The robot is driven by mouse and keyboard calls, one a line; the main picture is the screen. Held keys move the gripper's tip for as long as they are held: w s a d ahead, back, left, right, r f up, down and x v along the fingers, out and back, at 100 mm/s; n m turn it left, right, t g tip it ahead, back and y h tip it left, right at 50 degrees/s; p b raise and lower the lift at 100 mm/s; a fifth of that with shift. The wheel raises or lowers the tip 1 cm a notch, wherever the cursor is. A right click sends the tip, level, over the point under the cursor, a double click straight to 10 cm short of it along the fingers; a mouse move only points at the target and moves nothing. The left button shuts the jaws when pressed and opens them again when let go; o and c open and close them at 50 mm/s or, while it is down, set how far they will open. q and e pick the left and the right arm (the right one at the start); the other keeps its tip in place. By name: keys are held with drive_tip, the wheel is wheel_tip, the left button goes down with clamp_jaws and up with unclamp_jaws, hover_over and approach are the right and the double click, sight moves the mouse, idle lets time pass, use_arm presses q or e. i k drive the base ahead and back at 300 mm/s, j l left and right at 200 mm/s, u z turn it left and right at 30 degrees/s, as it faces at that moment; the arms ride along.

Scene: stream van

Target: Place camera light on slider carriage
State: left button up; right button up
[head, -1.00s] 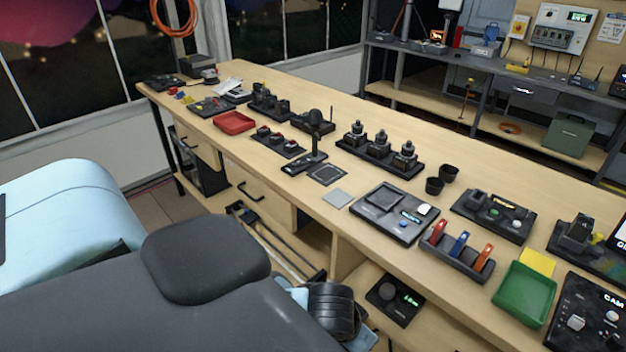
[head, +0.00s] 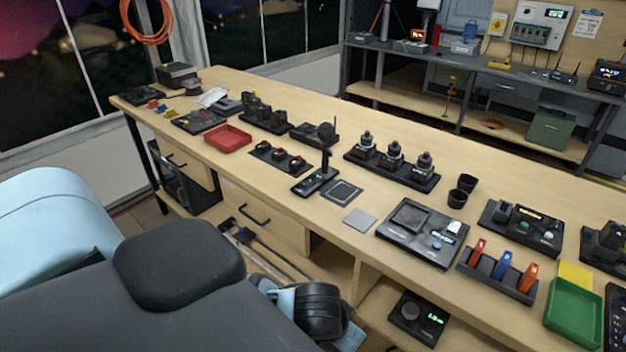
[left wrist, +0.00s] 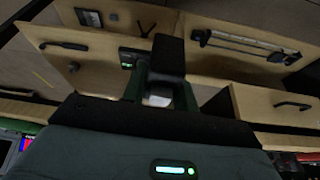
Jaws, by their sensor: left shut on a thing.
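In the left wrist view my left gripper (left wrist: 158,90) is shut on a small dark block (left wrist: 167,55) with a pale part low between the fingers. It may be the camera light; its far side is hidden. A pair of long rails (head: 262,252) lies low in the open bay under the bench, and may be the slider. It seems to show in the left wrist view as a silver rail (left wrist: 240,44) with dark ends, beyond and right of the held block. I cannot make out the carriage. The head view does not show my left gripper clearly. My right gripper is in neither view.
The long wooden bench (head: 290,205) is crowded with a red tray (head: 228,138), a green tray (head: 573,313), control units and camera gear. A small box with a green display (head: 418,318) sits on the lower shelf.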

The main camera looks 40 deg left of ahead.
sight(248, 237)
drive_tip(key=j, duration=0.5)
drive_tip(key=k+j+z, duration=0.1)
drive_tip(key=j, duration=0.4)
drive_tip(key=k+j, duration=0.1)
drive_tip(key=j, duration=0.4)
drive_tip(key=j+z, duration=0.1)
drive_tip(key=j, duration=0.4)
drive_tip(key=k+j, duration=0.15)
drive_tip(key=j, duration=0.35)
drive_tip(key=k+j+z, duration=0.1)
drive_tip(key=j, duration=0.4)
